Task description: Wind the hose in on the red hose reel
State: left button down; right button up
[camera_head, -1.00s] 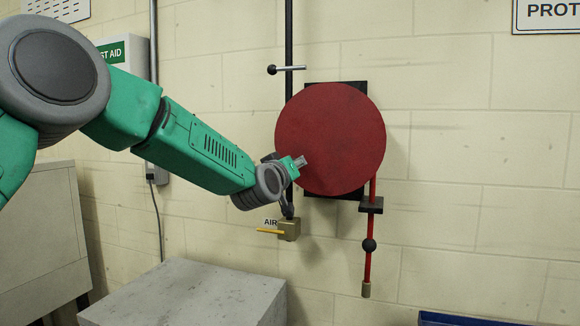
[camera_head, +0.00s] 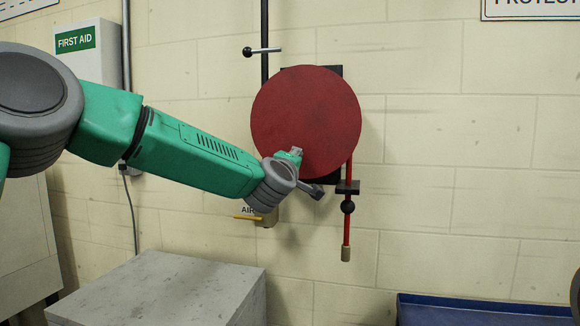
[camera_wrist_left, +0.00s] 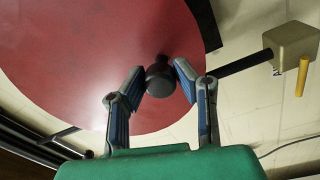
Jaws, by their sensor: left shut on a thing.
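The red hose reel (camera_head: 306,110) is a large round disc on a black wall plate. My left gripper (camera_head: 289,163) is at the disc's lower left, its fingers mostly hidden by my wrist. In the left wrist view its two fingers are shut around the dark crank knob (camera_wrist_left: 160,82), which stands out from the disc's face near the rim. The red hose (camera_head: 347,232) hangs below the reel's right side through a black guide (camera_head: 348,187). A black ball (camera_head: 347,207) sits on it a little below the guide, and a brass end (camera_head: 345,254) hangs free. My right gripper is out of view.
A black-knobbed lever (camera_head: 265,51) sticks out above the reel. A brass valve (camera_head: 267,216) with a yellow handle is below left. A grey cabinet (camera_head: 160,285) stands in front at lower left, and a blue bin (camera_head: 480,310) at lower right.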

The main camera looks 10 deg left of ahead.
pick_arm(q)
jog(key=shift+d+f, duration=0.3)
jog(key=shift+f, duration=0.2)
jog(key=c, duration=1.4)
grip_release()
jog(key=shift+o, duration=0.7)
jog(key=shift+a+r, duration=0.15)
jog(key=shift+r, duration=0.05)
jog(key=s, duration=1.2)
jog(key=shift+f, duration=0.35)
